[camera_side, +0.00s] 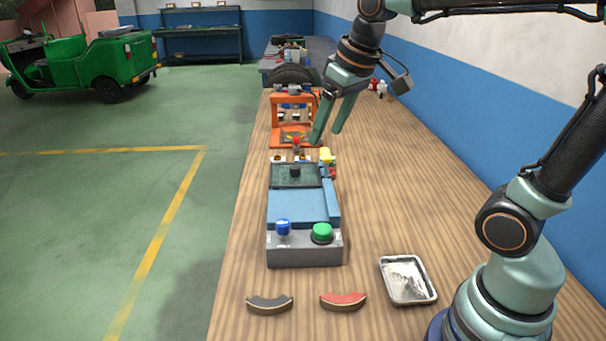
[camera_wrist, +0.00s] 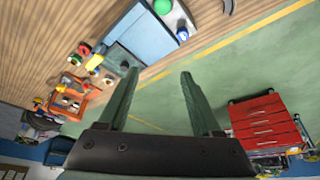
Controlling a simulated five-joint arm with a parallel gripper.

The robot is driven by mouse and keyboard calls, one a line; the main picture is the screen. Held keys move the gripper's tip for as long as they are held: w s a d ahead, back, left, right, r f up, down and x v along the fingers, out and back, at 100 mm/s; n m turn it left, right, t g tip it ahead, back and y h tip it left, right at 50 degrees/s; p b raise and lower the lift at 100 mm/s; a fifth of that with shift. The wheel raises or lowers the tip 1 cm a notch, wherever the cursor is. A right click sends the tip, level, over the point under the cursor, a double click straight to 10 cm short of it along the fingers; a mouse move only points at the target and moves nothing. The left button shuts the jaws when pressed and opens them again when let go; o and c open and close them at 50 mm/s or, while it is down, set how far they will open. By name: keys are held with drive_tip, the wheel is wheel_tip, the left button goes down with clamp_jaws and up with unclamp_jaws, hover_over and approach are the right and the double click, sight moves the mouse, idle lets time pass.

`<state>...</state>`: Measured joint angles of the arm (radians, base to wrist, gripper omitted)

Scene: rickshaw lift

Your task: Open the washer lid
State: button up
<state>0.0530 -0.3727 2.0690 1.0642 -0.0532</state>
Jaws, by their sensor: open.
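The washer is a blue box (camera_side: 297,207) on the wooden bench, with a grey front panel carrying a blue knob (camera_side: 283,228) and a green button (camera_side: 322,233). Its dark lid (camera_side: 283,182), with a black knob (camera_side: 295,172), lies flat over the far part of the top. The washer also shows upper left of centre in the wrist view (camera_wrist: 148,32), with the dark lid (camera_wrist: 119,60) partly hidden at its lower edge. My gripper (camera_side: 326,136) is open and empty, above and beyond the lid. Its fingers spread in the wrist view (camera_wrist: 160,74).
An orange frame (camera_side: 276,115) stands behind the washer, with small red and yellow parts (camera_side: 326,156) between. A metal tray (camera_side: 407,280) and two curved pads, dark (camera_side: 269,304) and red (camera_side: 343,301), lie in front. The bench (camera_side: 385,180) right of the washer is clear.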

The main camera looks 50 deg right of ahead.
drive_tip(key=w+d+r+g, duration=0.1)
drive_tip(key=w+d+r, duration=0.15)
drive_tip(key=w, duration=0.45)
drive_tip(key=g, duration=0.3)
hover_over(295, 167)
wheel_tip(295, 167, down, 10)
wheel_tip(295, 167, down, 12)
clamp_jaws()
drive_tip(key=shift+a+r, duration=0.1)
idle(0.9)
